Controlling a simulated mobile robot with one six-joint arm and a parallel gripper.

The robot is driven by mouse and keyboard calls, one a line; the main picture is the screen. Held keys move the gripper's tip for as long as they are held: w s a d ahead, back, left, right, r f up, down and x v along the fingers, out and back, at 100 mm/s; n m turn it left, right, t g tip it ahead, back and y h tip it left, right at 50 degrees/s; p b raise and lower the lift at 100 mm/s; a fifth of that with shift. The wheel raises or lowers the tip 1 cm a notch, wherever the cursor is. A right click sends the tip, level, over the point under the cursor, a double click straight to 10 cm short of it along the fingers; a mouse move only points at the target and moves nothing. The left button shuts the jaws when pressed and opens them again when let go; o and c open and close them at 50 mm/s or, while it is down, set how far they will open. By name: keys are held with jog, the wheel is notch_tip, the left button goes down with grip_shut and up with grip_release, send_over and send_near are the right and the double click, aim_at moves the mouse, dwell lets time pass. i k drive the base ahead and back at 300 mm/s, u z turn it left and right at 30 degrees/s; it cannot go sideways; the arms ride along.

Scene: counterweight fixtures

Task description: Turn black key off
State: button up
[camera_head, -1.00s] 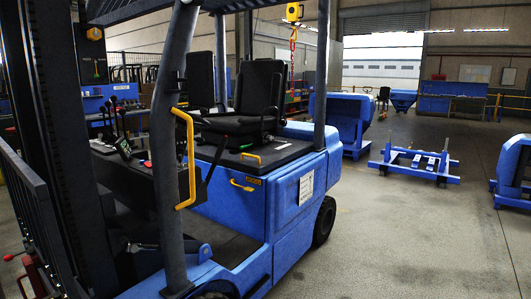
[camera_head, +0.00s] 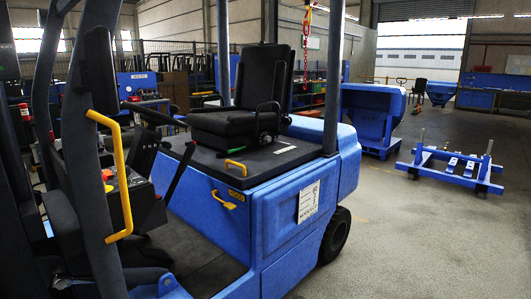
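A blue forklift (camera_head: 290,235) fills the left and middle of the head view. Its dark control panel (camera_head: 145,200) sits behind the yellow grab handle (camera_head: 122,185) and carries a red button (camera_head: 107,174) on a yellow patch. I cannot make out a black key on the panel; it is too small or hidden by the dark pillar and handle. My gripper does not show in this view.
The forklift's pillar (camera_head: 90,120) and yellow handle stand in front of the panel. A black seat (camera_head: 262,85) is behind it. A blue low frame (camera_head: 455,168) stands on the floor at right. Grey floor (camera_head: 430,250) at the right front is clear.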

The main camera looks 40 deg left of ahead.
aim_at(128, 171)
jog(key=z, duration=0.05)
jog(key=i, duration=1.2)
jog(key=u, duration=3.35)
jog(key=i, duration=0.95)
jog(key=z, duration=0.15)
